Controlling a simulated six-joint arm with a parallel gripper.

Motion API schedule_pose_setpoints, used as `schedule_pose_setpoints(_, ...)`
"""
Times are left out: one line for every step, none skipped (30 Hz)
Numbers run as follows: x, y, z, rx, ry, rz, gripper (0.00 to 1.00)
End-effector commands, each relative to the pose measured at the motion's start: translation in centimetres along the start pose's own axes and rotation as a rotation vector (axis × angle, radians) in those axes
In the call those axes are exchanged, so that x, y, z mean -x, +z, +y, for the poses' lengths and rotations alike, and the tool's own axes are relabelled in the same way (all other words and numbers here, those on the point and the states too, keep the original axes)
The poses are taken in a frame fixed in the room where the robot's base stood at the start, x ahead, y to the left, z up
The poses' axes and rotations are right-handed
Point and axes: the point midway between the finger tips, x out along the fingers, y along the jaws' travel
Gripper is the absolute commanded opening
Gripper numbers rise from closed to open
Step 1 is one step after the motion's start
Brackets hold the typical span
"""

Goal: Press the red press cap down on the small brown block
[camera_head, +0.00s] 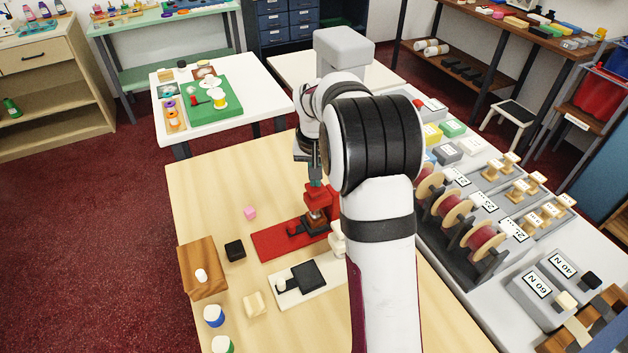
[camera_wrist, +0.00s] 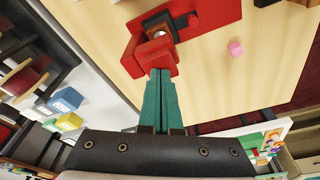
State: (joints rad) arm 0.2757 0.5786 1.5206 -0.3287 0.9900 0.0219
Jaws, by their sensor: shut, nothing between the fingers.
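The red press stands on a flat red base (camera_head: 275,243) on the wooden table. Its red press cap (camera_head: 317,196) is at the upper part of the press; it also shows in the wrist view (camera_wrist: 154,55). My gripper (camera_head: 315,180) is shut and empty, its teal fingertips (camera_wrist: 160,74) at the cap; I cannot tell whether they touch it. A small brown block (camera_head: 314,214) shows beneath the cap, partly hidden by the press. Whether the cap rests on the block cannot be told.
A white-based press with a black pad (camera_head: 307,276) stands in front of the red one. A black block (camera_head: 235,249), pink block (camera_head: 250,213) and cream block (camera_head: 254,304) lie nearby. My arm hides the right side.

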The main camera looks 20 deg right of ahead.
Motion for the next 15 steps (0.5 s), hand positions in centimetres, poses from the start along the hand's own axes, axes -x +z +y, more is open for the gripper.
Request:
schedule_pose_setpoints(-0.18, 0.12, 0.01, 0.0, 0.001, -0.003, 0.0)
schedule_pose_setpoints(-0.24, 0.14, 0.01, -0.001, 0.001, -0.004, 0.0)
schedule_pose_setpoints(-0.24, 0.13, 0.01, -0.001, 0.001, -0.003, 0.0)
schedule_pose_setpoints(-0.25, 0.14, 0.01, -0.001, 0.001, -0.003, 0.0)
schedule_pose_setpoints(-0.25, 0.14, 0.01, -0.001, 0.001, -0.004, 0.0)
schedule_pose_setpoints(-0.26, 0.15, 0.01, -0.001, 0.001, -0.004, 0.0)
schedule_pose_setpoints(-0.26, 0.15, 0.01, -0.001, 0.001, -0.004, 0.0)
schedule_pose_setpoints(-0.27, 0.16, 0.01, -0.001, 0.001, -0.004, 0.0)
schedule_pose_setpoints(-0.27, 0.16, 0.02, -0.001, 0.001, -0.004, 0.0)
schedule_pose_setpoints(-0.28, 0.16, 0.02, -0.001, 0.001, -0.005, 0.0)
schedule_pose_setpoints(-0.28, 0.17, 0.02, -0.001, 0.001, -0.005, 0.0)
schedule_pose_setpoints(-0.28, 0.17, 0.02, -0.001, 0.001, -0.005, 0.0)
schedule_pose_setpoints(-0.22, 0.15, 0.02, -0.001, 0.001, -0.005, 0.0)
schedule_pose_setpoints(-0.07, 0.1, 0.02, -0.001, 0.001, -0.004, 0.0)
schedule_pose_setpoints(0.26, -0.01, 0.01, -0.001, 0.001, -0.003, 0.0)
